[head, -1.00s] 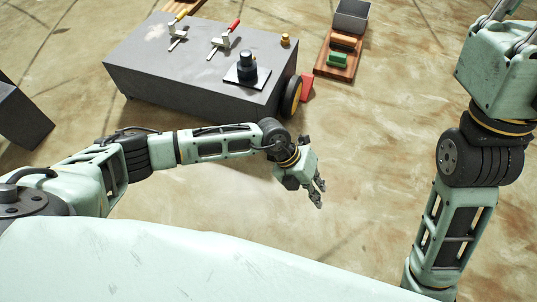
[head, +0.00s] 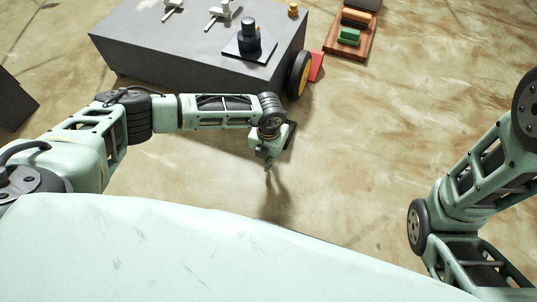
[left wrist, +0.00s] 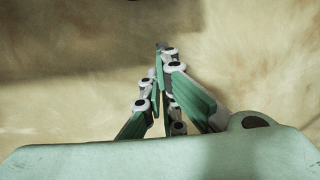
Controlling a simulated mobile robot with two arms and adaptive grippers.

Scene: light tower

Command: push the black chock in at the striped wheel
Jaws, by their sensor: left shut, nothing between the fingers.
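The wheel (head: 299,74), a black tyre with a yellow rim, is at the right end of the grey cart; its stripes are too small to make out. A dark flat shape (head: 291,134) shows just behind my left gripper, partly hidden by it. It may be the black chock, but I cannot tell for sure. My left gripper (head: 268,167) points down over the floor, on the near side of the wheel and apart from it. In the left wrist view its fingers (left wrist: 163,50) are together and empty. My right gripper is outside the view.
The grey cart (head: 160,50) carries clamps and a black round fitting (head: 249,38). A red block (head: 316,66) sits on the floor at the wheel's far side. A wooden tray (head: 365,42) with coloured blocks lies at upper right. The floor between tray and right arm is clear.

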